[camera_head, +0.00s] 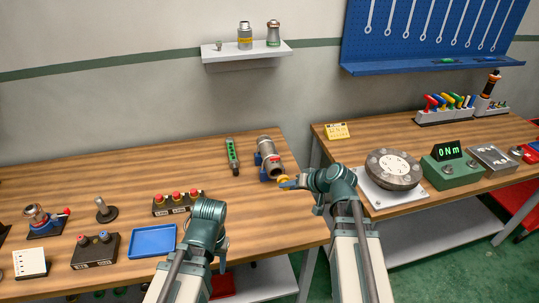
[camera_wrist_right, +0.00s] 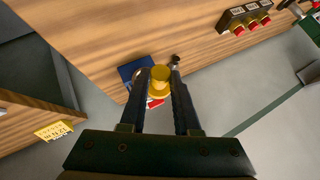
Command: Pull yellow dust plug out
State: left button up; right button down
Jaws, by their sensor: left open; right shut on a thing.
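The yellow dust plug (camera_head: 283,181) is at the near end of a grey metal pipe (camera_head: 268,151), which is clamped in a blue vise (camera_head: 272,167) on the left bench. My right gripper (camera_head: 291,183) is shut on the plug. In the right wrist view the plug (camera_wrist_right: 161,80) sits between the two dark fingertips, with part of the blue vise (camera_wrist_right: 128,71) behind it. The pipe mouth is mostly hidden, so I cannot tell whether the plug is seated or clear of it. My left gripper (camera_head: 222,264) is low over the bench's front edge, partly hidden by its wrist, open and empty.
A green level-like tool (camera_head: 232,156) lies left of the vise. A button box (camera_head: 178,202) and a blue tray (camera_head: 153,241) stand nearer the left arm. The right bench holds a round flange (camera_head: 393,169) and a torque display (camera_head: 450,166).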

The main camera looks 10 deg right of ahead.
jog(key=g+p, duration=0.1)
jog(key=p, duration=0.1)
jog(key=r+g+p, duration=0.1)
jog(key=g, duration=0.1)
jog(key=shift+w+m+p, duration=0.4)
jog(key=shift+f+g+h+p, duration=0.15)
jog(key=shift+g+h+p, duration=0.15)
jog(key=shift+g, duration=0.2)
jog(key=shift+s+f+m+g, duration=0.3)
jog(key=shift+s+f+g, duration=0.05)
jog(key=shift+g, duration=0.45)
jog(key=shift+w+r+g+p, duration=0.1)
jog(key=shift+w+g+p, duration=0.1)
jog(key=shift+g+p, duration=0.1)
jog(key=shift+w+g, duration=0.2)
jog(key=shift+g, duration=0.4)
jog(key=shift+m+g, duration=0.3)
jog(key=shift+g, duration=0.3)
jog(key=shift+s+f+g+b, duration=0.2)
jog(key=shift+g+b, duration=0.1)
jog(key=shift+g, duration=0.7)
jog(key=shift+s+r+m+g, duration=0.1)
jog(key=shift+s+m+g, duration=0.15)
jog(key=shift+m+g, duration=0.05)
